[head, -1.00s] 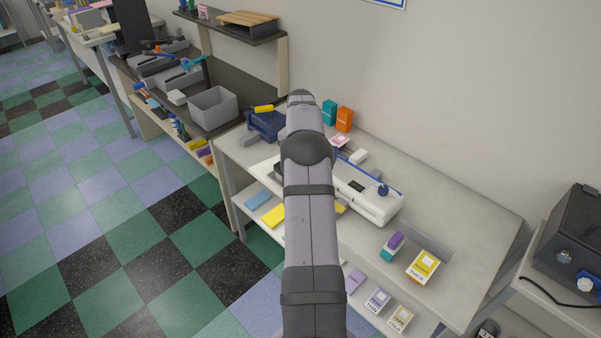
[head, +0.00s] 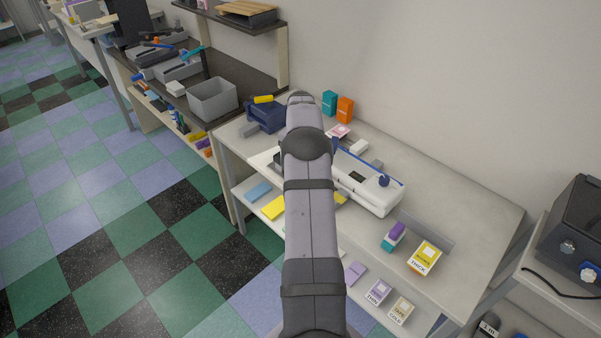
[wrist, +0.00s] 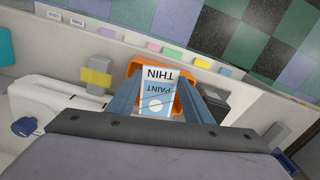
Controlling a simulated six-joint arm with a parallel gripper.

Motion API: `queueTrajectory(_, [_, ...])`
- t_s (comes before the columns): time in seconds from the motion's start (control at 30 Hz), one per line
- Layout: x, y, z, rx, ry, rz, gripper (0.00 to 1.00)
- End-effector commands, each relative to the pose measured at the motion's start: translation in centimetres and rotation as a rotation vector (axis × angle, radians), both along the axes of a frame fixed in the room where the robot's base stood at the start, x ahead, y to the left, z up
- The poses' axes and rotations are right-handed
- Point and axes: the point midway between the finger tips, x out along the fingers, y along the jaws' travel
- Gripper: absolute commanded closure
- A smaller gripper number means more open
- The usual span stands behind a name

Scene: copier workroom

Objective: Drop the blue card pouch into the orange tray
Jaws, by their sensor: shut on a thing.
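The print appears upside down. The orange tray (wrist: 137,65) lies beyond the pouch. Its rim shows around the pouch and fingers, and the pouch and gripper hide most of its inside. The pouch appears over the tray; I cannot tell how high. In the head view my own arm hides the gripper, pouch and tray.
A white machine with a blue knob (head: 370,185) stands on the grey table (head: 470,225). A yellow box marked THICK (head: 424,257) and a purple-and-teal piece (head: 394,236) are near its right end. Orange (head: 345,109) and teal (head: 329,103) boxes stand by the wall. A grey bin (head: 213,100) is left.

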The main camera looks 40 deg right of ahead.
Motion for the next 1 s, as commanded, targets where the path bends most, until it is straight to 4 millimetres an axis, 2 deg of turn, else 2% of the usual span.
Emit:
queueTrajectory(0.27, [0.0,0.0,0.0,0.0,0.0,0.0,0.79])
queueTrajectory(0.3, [0.0,0.0,0.0,0.0,0.0,0.0,0.47])
queueTrajectory(0.37, [0.0,0.0,0.0,0.0,0.0,0.0,0.33])
queueTrajectory(0.77, [0.0,0.0,0.4,0.0,0.0,0.0,0.32])
queueTrajectory(1.0, [0.1,-0.1,3.1,-0.002,-0.003,0.0,0.32])
